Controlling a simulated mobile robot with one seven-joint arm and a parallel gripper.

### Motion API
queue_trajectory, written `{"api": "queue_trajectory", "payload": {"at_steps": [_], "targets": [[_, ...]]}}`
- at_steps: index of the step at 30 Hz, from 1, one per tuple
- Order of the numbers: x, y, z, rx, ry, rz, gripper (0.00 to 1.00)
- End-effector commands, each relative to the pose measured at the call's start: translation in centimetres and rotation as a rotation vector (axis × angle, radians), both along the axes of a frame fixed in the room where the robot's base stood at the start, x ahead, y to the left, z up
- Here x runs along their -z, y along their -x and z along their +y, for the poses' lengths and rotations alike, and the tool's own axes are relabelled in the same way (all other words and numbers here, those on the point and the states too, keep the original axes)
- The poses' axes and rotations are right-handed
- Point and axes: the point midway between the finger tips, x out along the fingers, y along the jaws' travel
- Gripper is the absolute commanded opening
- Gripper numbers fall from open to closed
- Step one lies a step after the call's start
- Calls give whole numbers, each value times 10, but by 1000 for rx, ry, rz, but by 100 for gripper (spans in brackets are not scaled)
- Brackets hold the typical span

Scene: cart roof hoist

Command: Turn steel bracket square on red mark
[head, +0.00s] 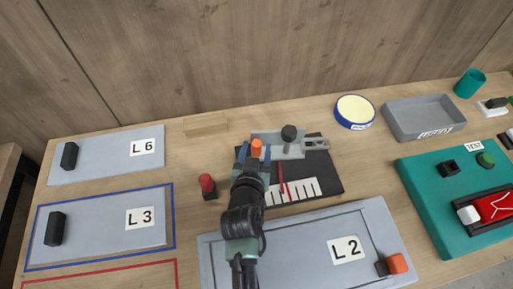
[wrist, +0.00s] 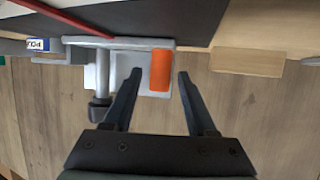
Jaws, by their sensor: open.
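The steel bracket (head: 293,152) is a light grey piece lying at the far edge of a black mat (head: 325,176). It carries an orange upright piece (head: 256,147) on its left and a dark knob (head: 289,133). Its grey edge (wrist: 110,43) also shows in the wrist view. A thin red mark (head: 281,180) lies on the mat in front of the bracket; a red strip (wrist: 62,15) shows in the wrist view. My gripper (wrist: 158,75) is open, its fingertips on either side of the orange piece, with gaps visible. I cannot tell whether the bracket is square to the mark.
A red-topped peg (head: 207,186) stands left of my arm. A wooden block (wrist: 248,62) lies beside the mat. Panel L2 (head: 300,250) is in front, panels L3 and L6 left. A grey tray (head: 400,122) and teal board (head: 430,205) are right.

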Motion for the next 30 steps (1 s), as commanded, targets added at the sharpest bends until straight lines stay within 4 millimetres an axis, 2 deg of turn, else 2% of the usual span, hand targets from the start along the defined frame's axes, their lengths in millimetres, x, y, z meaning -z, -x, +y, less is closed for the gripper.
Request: {"api": "queue_trajectory", "payload": {"at_steps": [11,14,24,30], "targets": [[-6,-1,0,0,-1,-3,62],[-19,-1,0,2,-1,-5,62],[-82,0,0,0,-1,-4,62],[-99,0,0,0,-1,-1,62]]}}
